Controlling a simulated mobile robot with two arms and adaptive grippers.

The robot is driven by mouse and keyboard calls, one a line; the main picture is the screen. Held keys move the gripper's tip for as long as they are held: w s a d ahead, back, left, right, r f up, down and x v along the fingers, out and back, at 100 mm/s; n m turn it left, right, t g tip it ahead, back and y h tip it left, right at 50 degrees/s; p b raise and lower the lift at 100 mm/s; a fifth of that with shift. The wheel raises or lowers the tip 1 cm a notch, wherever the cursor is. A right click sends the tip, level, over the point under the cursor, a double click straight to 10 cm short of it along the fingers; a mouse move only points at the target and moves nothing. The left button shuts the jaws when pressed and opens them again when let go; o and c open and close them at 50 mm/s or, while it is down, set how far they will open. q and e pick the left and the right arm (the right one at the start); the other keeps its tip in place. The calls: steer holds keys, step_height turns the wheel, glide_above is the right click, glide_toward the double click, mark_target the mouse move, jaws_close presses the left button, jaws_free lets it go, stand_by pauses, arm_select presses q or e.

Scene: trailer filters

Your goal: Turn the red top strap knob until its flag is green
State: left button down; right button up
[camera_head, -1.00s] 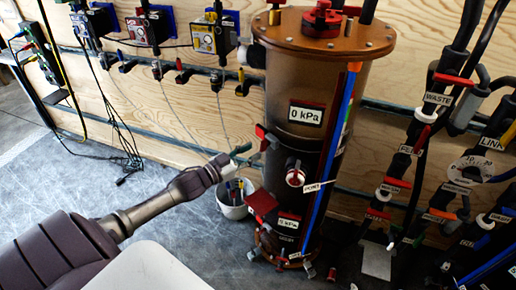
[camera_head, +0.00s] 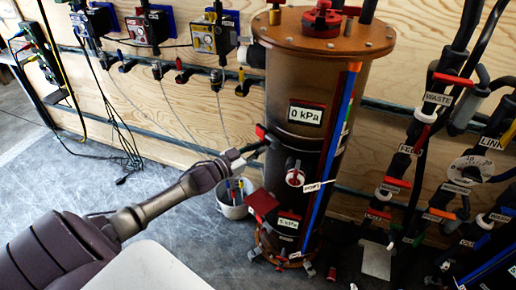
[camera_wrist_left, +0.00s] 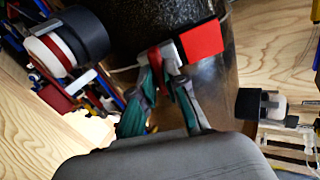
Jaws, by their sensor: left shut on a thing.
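The tall dark filter vessel (camera_head: 292,92) stands right of centre in the head view. The top strap knob's red flag (camera_head: 261,131) is on its left side; the flag is also large and red in the left wrist view (camera_wrist_left: 203,40). My left gripper (camera_head: 258,148) reaches in from the left to the vessel's side, just below that flag. In the left wrist view its green-padded fingers (camera_wrist_left: 165,68) are closed on the strap knob (camera_wrist_left: 168,54), beside the flag. The fingers hide much of the knob. My right gripper is not in view.
A lower red flag (camera_head: 262,202) sits below on the vessel. A white bucket (camera_head: 234,208) with tools stands on the floor behind my left arm. Pipes with red-handled valves (camera_head: 397,182) crowd the right. Boxes (camera_head: 211,37) hang on the plywood wall.

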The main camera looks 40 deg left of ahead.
arm_select(q)
steer(key=shift+m, duration=2.9)
steer(key=c, duration=1.2)
jaws_free()
steer(key=v, duration=1.2)
